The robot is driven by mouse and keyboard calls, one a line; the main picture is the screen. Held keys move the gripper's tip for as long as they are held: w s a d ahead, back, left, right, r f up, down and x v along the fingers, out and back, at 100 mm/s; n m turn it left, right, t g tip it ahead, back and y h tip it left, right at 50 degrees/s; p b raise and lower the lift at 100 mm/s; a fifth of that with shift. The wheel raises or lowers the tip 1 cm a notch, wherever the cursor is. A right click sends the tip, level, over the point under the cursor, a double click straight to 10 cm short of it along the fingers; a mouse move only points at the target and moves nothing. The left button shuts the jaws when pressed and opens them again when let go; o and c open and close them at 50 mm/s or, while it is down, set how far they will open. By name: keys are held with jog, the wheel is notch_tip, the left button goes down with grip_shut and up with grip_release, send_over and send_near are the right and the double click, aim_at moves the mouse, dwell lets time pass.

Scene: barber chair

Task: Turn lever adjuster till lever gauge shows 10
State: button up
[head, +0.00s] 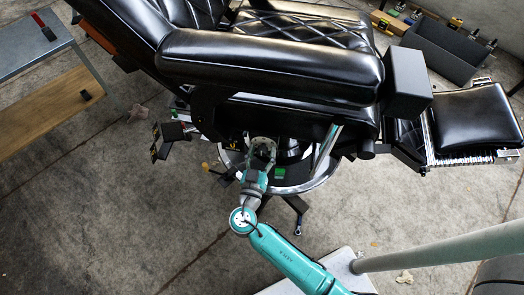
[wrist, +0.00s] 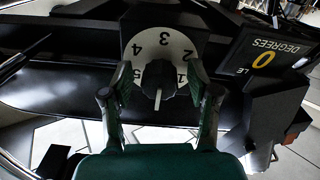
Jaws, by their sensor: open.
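A black gauge (wrist: 268,58) at the right reads 0 in yellow, with DEGREES and a cut-off label starting LE. My gripper (wrist: 162,78) is open, with one finger on each side of the knob; contact cannot be told. In the head view my gripper (head: 263,148) is under the side of the chair, and the knob is hidden.
The black barber chair (head: 270,60) overhangs my gripper, with its round metal base ring (head: 310,184) below. A black box with yellow marks (head: 156,148) sticks out at the left. A metal table (head: 25,45) stands far left. The floor in front is mostly clear.

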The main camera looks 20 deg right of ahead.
jog(key=shift+w+d, duration=0.1)
jog(key=shift+w, duration=0.05)
grip_shut()
dwell(0.4)
